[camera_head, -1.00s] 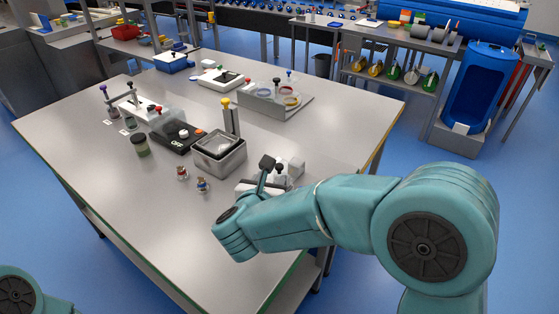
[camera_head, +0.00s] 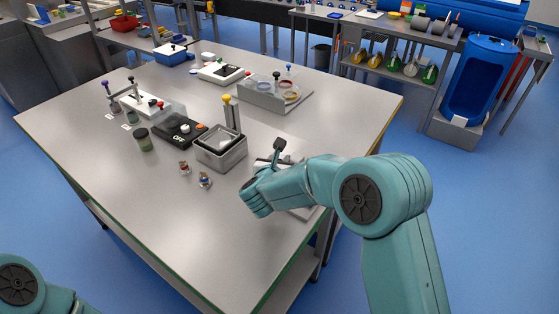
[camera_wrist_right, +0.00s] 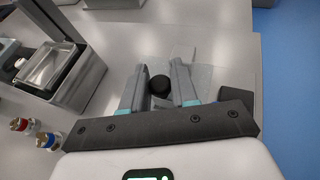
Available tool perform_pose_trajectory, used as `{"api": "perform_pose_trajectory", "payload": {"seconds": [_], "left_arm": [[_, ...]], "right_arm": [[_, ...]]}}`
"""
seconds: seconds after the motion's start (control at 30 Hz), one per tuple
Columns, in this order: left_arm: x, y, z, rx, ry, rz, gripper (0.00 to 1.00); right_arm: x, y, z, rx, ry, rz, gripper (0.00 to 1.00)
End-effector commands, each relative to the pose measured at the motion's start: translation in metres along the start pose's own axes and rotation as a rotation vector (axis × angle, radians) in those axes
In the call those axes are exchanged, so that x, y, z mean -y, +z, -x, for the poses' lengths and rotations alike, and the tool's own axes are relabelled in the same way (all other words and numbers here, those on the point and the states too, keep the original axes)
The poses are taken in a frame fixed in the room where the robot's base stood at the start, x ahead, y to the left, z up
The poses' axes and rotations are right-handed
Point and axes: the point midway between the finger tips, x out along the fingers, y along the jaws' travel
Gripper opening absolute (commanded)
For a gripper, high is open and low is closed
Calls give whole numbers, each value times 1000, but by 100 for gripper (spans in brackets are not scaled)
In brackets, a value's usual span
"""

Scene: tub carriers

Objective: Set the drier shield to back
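In the right wrist view a round black knob (camera_wrist_right: 160,86) stands between the two fingers of my right gripper (camera_wrist_right: 159,72). The fingers are apart, with small gaps beside the knob; I see no clear grip. A pale, see-through sheet (camera_wrist_right: 204,74), apparently the drier shield, lies around the knob. Its exact tilt is not clear. In the head view my right arm hides the knob and most of the gripper; a pale edge of the device (camera_head: 303,212) shows beneath the arm. Only a joint of my left arm shows at the lower left; its gripper is out of view.
A metal tub (camera_head: 222,152) stands close left of my right gripper. Two small capped items (camera_head: 205,180) sit in front of it. A black unit marked OFF (camera_head: 180,131) and a jar (camera_head: 143,140) are farther left. The front of the table is clear.

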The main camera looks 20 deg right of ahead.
Motion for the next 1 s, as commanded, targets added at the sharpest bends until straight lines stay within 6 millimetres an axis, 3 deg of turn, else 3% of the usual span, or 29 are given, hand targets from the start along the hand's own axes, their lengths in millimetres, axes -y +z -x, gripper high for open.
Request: {"api": "perform_pose_trajectory", "payload": {"seconds": [0.03, 0.07, 0.27, 0.5, 0.7, 1.0], "left_arm": [[0, 0, 0, 0, 0, 0, 49], [0, 0, 0, 0, 0, 0, 49], [1, 0, -3, 0, 0, 0, 49], [10, 0, -29, 0, 0, 0, 49], [12, -1, -34, 0, 0, 0, 49], [12, -1, -34, 0, 0, 0, 49]], "right_arm": [[0, 0, 0, 0, 0, 0, 11], [0, 0, 0, 0, 0, 0, 1], [1, -1, -3, -1, -1, -1, 0], [22, 15, -50, 1, -4, -6, 0], [35, 30, -80, -1, -1, -1, 0], [38, 36, -85, 1, 1, 0, 0]]}}
